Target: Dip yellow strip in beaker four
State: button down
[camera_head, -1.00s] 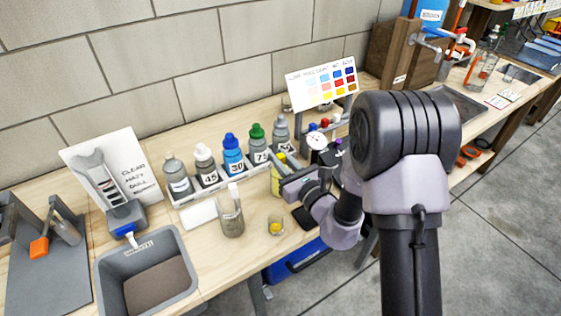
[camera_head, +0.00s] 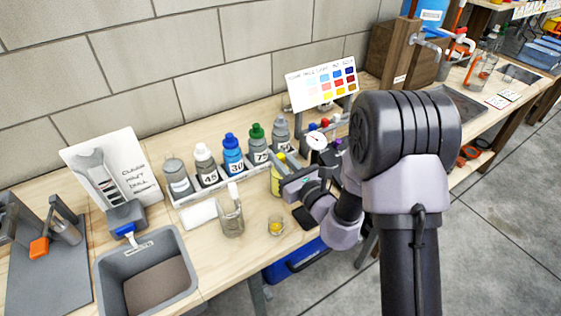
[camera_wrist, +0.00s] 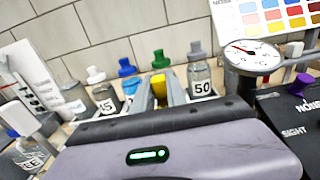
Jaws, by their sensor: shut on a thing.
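My gripper (camera_wrist: 158,90) is shut on a yellow object (camera_wrist: 158,88) that shows between its fingers in the wrist view. In the head view a yellow, roughly cylindrical thing (camera_head: 277,181) stands out just left of my gripper (camera_head: 287,187). I cannot tell whether this is a container or the strip itself. A clear glass beaker (camera_head: 230,220) stands on the bench left of my gripper. Part of a label ending in "EE" shows on a glass vessel (camera_wrist: 30,160) in the wrist view. I cannot make out a beaker marked four.
A rack with several numbered bottles (camera_head: 233,158) stands behind. A small cup with yellow content (camera_head: 276,226) is near the front edge. A dial gauge (camera_wrist: 252,55) is close on the right. A colour chart (camera_head: 322,82) stands behind it. A grey bin (camera_head: 150,270) is at left.

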jog(key=shift+f, duration=0.15)
notch_tip(320, 180, up, 10)
jog(key=p, duration=0.9)
jog(key=shift+r, duration=0.2)
dwell(0.3)
notch_tip(320, 180, up, 5)
jog(key=p, duration=0.4)
